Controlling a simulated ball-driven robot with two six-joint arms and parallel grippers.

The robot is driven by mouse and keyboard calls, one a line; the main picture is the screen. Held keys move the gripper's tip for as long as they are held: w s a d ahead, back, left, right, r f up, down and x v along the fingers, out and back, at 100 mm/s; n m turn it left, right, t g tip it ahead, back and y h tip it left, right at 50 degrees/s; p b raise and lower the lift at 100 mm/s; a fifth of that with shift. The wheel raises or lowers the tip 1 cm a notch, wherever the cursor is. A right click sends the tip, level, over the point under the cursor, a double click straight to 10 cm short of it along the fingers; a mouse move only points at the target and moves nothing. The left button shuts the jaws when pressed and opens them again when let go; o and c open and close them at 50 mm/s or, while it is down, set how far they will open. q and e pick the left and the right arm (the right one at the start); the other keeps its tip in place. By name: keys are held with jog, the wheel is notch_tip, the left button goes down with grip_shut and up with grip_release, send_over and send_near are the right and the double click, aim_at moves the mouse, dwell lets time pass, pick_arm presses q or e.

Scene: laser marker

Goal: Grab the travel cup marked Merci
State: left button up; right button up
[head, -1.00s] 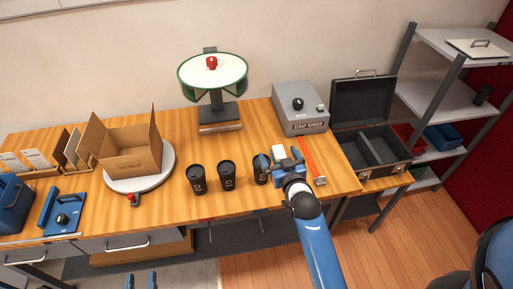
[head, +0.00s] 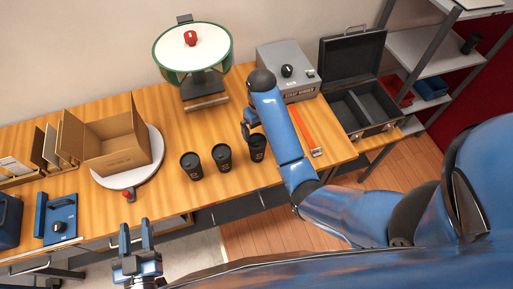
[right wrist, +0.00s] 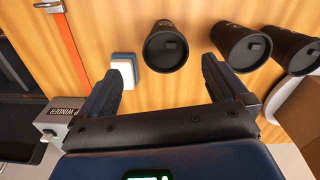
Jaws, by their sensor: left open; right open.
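Three black lidded travel cups stand in a row on the wooden bench: the left cup (head: 191,166), the middle cup (head: 222,158) and the right cup (head: 258,148). Each has a small pale mark, too small to read, so I cannot tell which says Merci. My right gripper (head: 247,121) is open and empty, just behind the right cup. In the right wrist view the right cup (right wrist: 165,46) lies ahead of the spread fingers (right wrist: 162,75), apart from them. The other two cups (right wrist: 241,48) (right wrist: 296,50) are to its right. My left gripper (head: 136,232) is open and empty, in front of the bench.
A white and blue block (right wrist: 126,68) lies close by one right finger. A red bar (head: 307,130), a grey winder box (head: 288,70) and an open black case (head: 360,107) are to the right. An open carton (head: 112,148) sits on a round plate (head: 155,158) to the left.

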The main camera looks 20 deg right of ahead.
aim_at(257, 140)
jog(key=shift+s+f+b, duration=0.15)
jog(key=shift+f+b, duration=0.15)
jog(key=shift+f, duration=0.15)
jog(key=shift+f+b, duration=0.9)
jog(key=shift+f, duration=0.05)
jog(key=shift+w+a+f, duration=0.1)
jog(key=shift+w+f, duration=0.15)
jog(key=shift+f, duration=0.05)
jog(key=shift+w+f+p, duration=0.15)
jog(key=shift+f+p, duration=0.3)
jog(key=shift+f, duration=0.5)
jog(key=shift+s+a+f+p, duration=0.15)
jog(key=shift+s+f+p, duration=0.05)
jog(key=shift+f+p, duration=0.4)
jog(key=f, duration=0.3)
jog(key=shift+w+a+f+p, duration=0.1)
jog(key=shift+w+a+p, duration=0.05)
jog(key=shift+a+p, duration=0.15)
jog(key=shift+f, duration=0.5)
jog(key=shift+d, duration=0.1)
jog(key=shift+c, duration=0.5)
